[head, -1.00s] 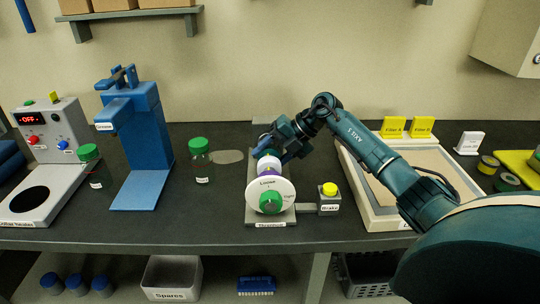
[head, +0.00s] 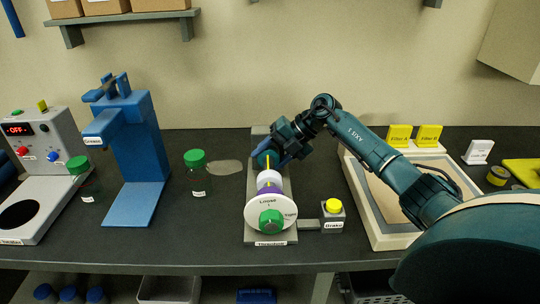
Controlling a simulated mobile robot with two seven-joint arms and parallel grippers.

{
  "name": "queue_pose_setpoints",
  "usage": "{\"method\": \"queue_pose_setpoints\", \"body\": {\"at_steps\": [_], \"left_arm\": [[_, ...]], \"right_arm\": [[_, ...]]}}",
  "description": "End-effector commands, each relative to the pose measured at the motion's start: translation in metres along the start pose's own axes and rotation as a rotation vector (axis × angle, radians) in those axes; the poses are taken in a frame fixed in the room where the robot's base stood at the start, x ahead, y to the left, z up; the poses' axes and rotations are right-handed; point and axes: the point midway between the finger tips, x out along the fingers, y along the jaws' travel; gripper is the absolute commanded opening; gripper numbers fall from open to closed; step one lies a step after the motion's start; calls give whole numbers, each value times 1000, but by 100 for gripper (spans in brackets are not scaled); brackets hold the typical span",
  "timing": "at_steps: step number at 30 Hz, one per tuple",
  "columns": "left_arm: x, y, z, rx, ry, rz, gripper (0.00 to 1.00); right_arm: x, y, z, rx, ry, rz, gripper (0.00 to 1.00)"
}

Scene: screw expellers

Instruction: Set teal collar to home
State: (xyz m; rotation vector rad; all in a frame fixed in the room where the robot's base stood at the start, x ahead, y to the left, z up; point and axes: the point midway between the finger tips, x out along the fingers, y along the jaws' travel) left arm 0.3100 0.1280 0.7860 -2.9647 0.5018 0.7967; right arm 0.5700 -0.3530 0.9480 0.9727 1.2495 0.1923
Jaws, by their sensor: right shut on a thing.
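The screw expeller (head: 249,232) stands on the bench in the middle of the head view. Its front is a white dial (head: 253,211) marked "Loose", with a green knob (head: 271,222). Behind the dial are a purple ring and a white ring (head: 269,177). The teal collar (head: 265,160) is at the back of the barrel, partly hidden by my right gripper. My right gripper (head: 271,158) is shut on the teal collar, its fingers at either side. Any home mark on the collar is too small to read. My left gripper is not in view.
A brake box with a yellow button (head: 334,205) stands right of the expeller. A framed tray (head: 387,238) lies under my right arm. A green-lidded jar (head: 197,178) and a blue press (head: 145,150) are to the left.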

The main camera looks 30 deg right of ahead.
Motion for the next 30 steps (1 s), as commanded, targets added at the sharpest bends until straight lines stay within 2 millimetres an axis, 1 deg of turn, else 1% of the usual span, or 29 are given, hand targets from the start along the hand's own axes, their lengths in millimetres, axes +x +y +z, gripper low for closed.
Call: {"method": "queue_pose_setpoints", "body": {"at_steps": [1,7,8,15,16,24,26,29,30], "left_arm": [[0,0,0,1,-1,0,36],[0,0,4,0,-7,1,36],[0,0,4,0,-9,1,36],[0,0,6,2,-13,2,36],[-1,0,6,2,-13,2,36],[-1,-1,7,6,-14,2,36],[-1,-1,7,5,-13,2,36],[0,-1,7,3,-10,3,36],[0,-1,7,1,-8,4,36]], "right_arm": [[-2,0,5,0,-21,2,11],[-4,0,7,1,-27,3,12],[-4,0,7,1,-27,3,53],[-3,0,5,1,-21,2,73],[-2,0,5,1,-20,2,75],[-4,-1,4,1,-18,2,75],[-9,-1,5,1,-19,1,75],[-23,-1,5,1,-21,1,75],[-31,-2,4,1,-22,0,75]]}}
